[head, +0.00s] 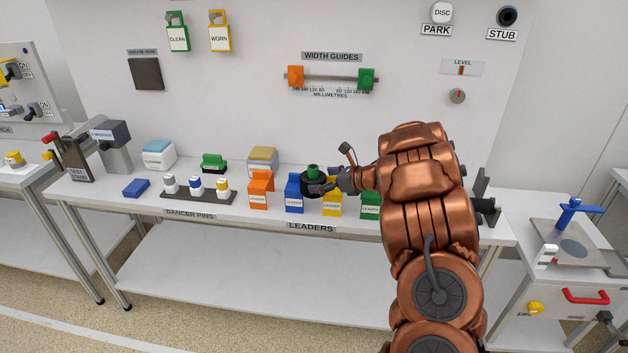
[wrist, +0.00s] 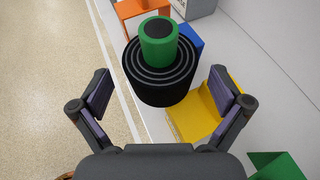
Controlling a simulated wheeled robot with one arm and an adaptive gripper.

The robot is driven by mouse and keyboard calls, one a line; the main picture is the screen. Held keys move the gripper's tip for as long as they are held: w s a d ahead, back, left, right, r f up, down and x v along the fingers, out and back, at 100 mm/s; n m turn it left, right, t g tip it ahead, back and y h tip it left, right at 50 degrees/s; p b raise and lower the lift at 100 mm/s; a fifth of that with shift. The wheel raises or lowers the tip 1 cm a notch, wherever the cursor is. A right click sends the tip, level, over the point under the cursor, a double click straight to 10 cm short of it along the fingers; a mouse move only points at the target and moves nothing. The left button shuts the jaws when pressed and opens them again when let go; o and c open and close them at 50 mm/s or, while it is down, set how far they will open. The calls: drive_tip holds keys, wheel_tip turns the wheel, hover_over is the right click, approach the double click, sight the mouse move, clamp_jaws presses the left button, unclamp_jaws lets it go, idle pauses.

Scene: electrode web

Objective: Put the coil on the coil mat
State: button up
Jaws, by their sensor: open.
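The coil (head: 313,184) is a black roll with a green core. It shows at the front of the bench among the leader blocks, and large in the wrist view (wrist: 160,75). My gripper (head: 328,184) is open and empty beside the coil. In the wrist view its two fingers stand apart, left and right of the coil, with visible gaps on both sides. What supports the coil is hidden. I cannot surely identify a coil mat; a dark square panel (head: 146,73) hangs on the back wall.
Orange (head: 260,189), blue (head: 294,195) and yellow (head: 331,205) leader blocks stand close around the coil at the bench edge. A pin rack (head: 196,195) is further left. A cart (head: 574,262) with a blue-handled device stands at right. The lower shelf is empty.

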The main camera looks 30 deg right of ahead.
sight(313, 180)
drive_tip(key=shift+p+x, duration=0.6)
drive_tip(key=shift+x, duration=1.05)
drive_tip(key=shift+c, duration=0.3)
drive_tip(key=c, duration=1.6)
drive_tip(key=shift+r, duration=0.1)
